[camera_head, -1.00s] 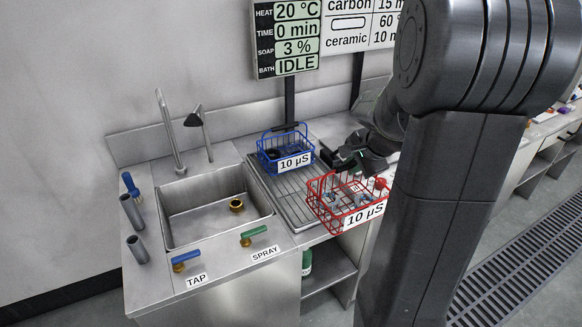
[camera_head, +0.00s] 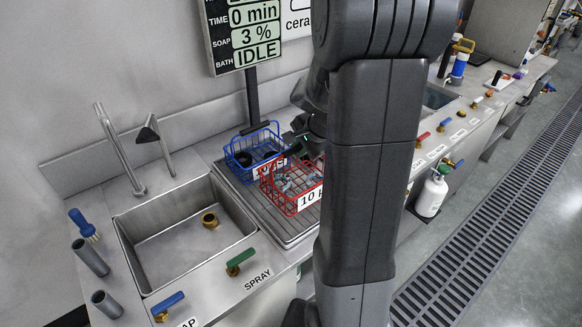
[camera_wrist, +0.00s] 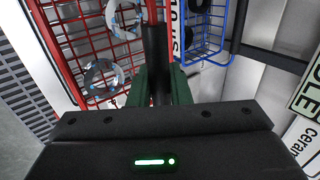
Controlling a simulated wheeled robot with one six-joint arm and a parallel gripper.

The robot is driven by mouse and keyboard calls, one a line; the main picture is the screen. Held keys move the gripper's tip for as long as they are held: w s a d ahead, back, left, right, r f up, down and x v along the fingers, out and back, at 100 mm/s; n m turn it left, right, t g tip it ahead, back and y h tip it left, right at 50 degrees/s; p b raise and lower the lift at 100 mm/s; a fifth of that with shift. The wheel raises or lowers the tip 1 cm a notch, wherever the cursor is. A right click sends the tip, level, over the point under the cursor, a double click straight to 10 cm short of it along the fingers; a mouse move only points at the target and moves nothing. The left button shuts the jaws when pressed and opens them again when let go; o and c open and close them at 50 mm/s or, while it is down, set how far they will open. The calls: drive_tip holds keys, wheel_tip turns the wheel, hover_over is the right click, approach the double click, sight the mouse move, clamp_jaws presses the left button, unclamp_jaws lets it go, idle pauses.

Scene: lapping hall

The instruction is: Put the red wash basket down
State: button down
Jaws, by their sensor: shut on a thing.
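The red wash basket (camera_head: 284,197) is a wire basket with a white label that reads "10" in part. It is over the ribbed drainboard (camera_head: 291,233), in front of the blue basket (camera_head: 240,157); I cannot tell whether it touches the board. Rings and small parts lie in it. My gripper (camera_wrist: 160,80) is shut on the red basket's handle; in the wrist view the red wires (camera_wrist: 75,45) spread to the left. In the head view my arm hides the basket's right side and most of my gripper. The blue basket shows in the wrist view (camera_wrist: 214,28) too.
A steel sink (camera_head: 185,253) with a brass drain fitting (camera_head: 210,220) lies left of the drainboard. The tap valve (camera_head: 168,303) and spray valve (camera_head: 240,260) sit at the front edge. A display panel (camera_head: 243,40) rises behind. Drainboard in front of the basket is bare.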

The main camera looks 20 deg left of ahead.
drive_tip(key=shift+f, duration=3.15)
drive_tip(key=c, duration=1.3)
unclamp_jaws()
drive_tip(key=shift+b, duration=0.3)
drive_tip(key=shift+c, duration=0.2)
drive_tip(key=v, duration=1.2)
